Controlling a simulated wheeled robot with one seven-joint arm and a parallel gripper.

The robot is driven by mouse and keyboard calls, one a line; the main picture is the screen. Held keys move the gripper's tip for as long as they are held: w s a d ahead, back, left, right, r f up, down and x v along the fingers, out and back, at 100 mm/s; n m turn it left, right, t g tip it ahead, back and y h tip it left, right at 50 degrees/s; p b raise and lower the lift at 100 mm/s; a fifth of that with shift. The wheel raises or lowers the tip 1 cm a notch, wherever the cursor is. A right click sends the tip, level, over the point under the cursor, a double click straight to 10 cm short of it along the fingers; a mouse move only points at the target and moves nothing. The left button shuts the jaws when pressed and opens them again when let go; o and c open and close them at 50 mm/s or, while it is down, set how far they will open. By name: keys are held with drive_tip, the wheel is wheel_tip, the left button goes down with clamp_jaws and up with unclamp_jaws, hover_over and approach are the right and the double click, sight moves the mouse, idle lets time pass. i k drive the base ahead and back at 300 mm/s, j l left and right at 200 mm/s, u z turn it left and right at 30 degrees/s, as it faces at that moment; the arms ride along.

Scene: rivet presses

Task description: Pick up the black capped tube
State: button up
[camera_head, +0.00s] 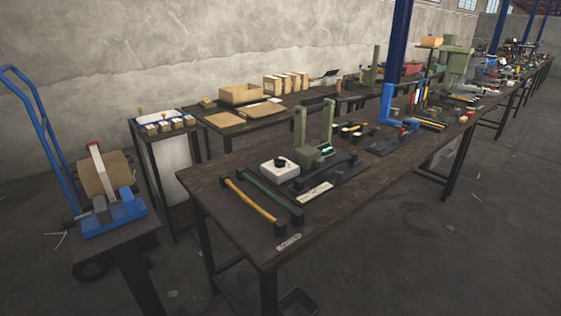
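Two long rods lie on the near end of the long dark workbench (215,188). One is a yellow rod (249,200) and the other a dark green rod (266,191); each has a black block or cap at its near right end. I cannot tell whether either is the black capped tube. A white block with a black round top (280,167) sits behind them. No separate black capped tube can be made out at this size. My gripper is not in view.
A blue lever press (115,213) stands on a dark pedestal at left, by a blue hand truck (42,125). Green upright presses (312,135) stand on the bench. A second bench behind holds cardboard boxes (240,94). The floor (420,260) at front right is mostly clear.

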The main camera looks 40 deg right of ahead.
sight(299, 181)
drive_tip(key=i+j+z, duration=0.2)
drive_tip(key=z, duration=0.25)
drive_tip(key=i+j+z, duration=0.15)
drive_tip(key=z, duration=0.3)
drive_tip(key=j+z, duration=0.45)
drive_tip(key=i+l, duration=0.05)
drive_tip(key=l, duration=0.05)
